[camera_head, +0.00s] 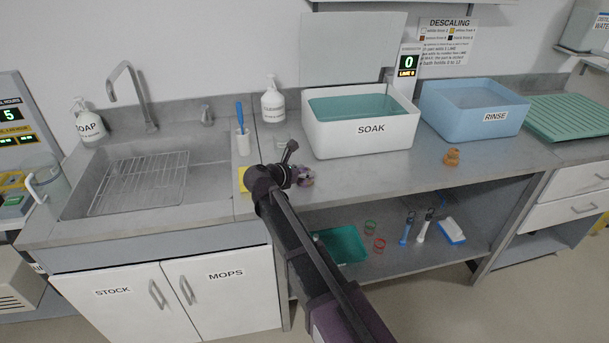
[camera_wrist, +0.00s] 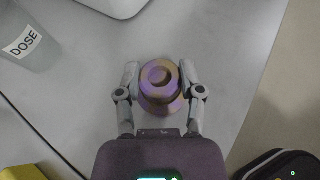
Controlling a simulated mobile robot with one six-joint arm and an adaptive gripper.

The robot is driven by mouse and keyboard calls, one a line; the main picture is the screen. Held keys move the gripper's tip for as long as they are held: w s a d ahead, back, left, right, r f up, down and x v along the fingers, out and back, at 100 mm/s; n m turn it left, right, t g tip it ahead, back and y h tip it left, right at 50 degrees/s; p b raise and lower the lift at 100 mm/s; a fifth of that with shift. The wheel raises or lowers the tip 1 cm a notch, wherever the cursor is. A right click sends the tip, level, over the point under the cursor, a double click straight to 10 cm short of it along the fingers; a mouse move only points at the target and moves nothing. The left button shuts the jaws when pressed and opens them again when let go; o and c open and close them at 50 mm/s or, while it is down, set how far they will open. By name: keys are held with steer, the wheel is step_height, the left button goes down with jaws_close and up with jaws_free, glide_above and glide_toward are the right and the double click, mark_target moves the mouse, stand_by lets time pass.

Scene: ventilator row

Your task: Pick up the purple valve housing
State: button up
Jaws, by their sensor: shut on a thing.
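The purple valve housing (camera_wrist: 159,84) is round and stepped, with a ring-shaped top and tan or yellowish patches on the purple. It sits between the two fingers of my gripper (camera_wrist: 160,90) in the wrist view, one finger against each side. In the head view the housing (camera_head: 304,178) shows at the counter's front part, just right of my gripper (camera_head: 293,176), partly hidden by it. My gripper is shut on the housing. I cannot tell whether the housing still touches the counter.
A white SOAK tub (camera_head: 360,143) and a blue RINSE tub (camera_head: 474,121) stand behind and to the right. An orange-brown part (camera_head: 451,158) lies on the counter before them. The sink (camera_head: 150,180) is at left. A yellow item (camera_head: 243,178) is beside my wrist.

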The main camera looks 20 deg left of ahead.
mark_target(304, 170)
steer(key=shift+r, duration=0.1)
step_height(304, 170, up, 3)
steer(key=p, duration=0.3)
steer(key=shift+r+p, duration=0.2)
steer(key=shift+p, duration=0.1)
steer(key=s+d+r+p, duration=0.1)
steer(key=s+d, duration=0.6)
steer(key=s, duration=0.7)
steer(key=shift+d+r, duration=0.15)
steer(key=shift+d, duration=0.05)
steer(key=shift+s, duration=0.1)
stand_by(1.1)
